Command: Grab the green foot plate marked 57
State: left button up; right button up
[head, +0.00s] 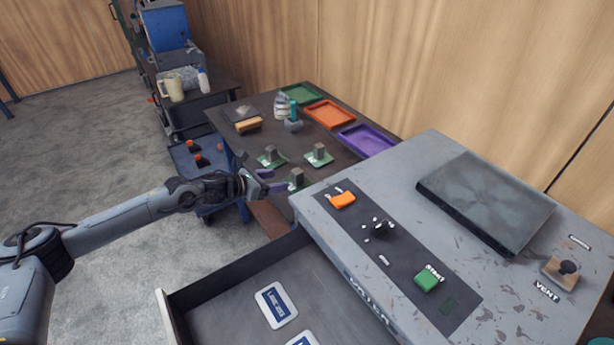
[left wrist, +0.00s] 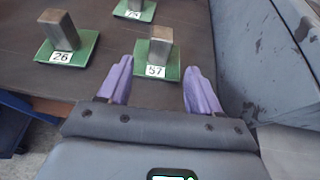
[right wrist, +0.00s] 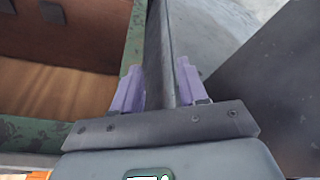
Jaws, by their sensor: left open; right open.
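The green foot plate marked 57 (left wrist: 155,68) lies on the dark table, with a grey upright block on it and its label facing me. In the left wrist view it sits just beyond and between the fingertips of my open left gripper (left wrist: 155,85), not held.
Green (head: 299,94), orange (head: 330,114) and purple (head: 367,140) trays line the back of the table. A grey machine (head: 420,160) with buttons stands close on the right. An open drawer (head: 240,290) holding white-and-blue cards is in front.

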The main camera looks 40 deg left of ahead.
aim_at(293, 176)
pick_arm(q)
jog(key=x, duration=0.3)
jog(key=shift+w+d+f, duration=0.15)
jog(key=shift+d, duration=0.05)
jog(key=shift+w+d+f+b, duration=0.2)
jog(key=shift+w+b, duration=0.2)
jog(key=shift+w, duration=0.2)
jog(key=b+x, duration=0.1)
jog(key=x, duration=0.3)
jog(key=shift+w, duration=0.45)
pick_arm(e)
jog(key=shift+s+f, duration=0.2)
jog(key=shift+f, duration=0.45)
jog(key=shift+s+f, duration=0.15)
jog(key=shift+f, duration=0.45)
pick_arm(q)
jog(key=shift+c, duration=0.3)
grip_shut()
jog(key=shift+r, duration=0.15)
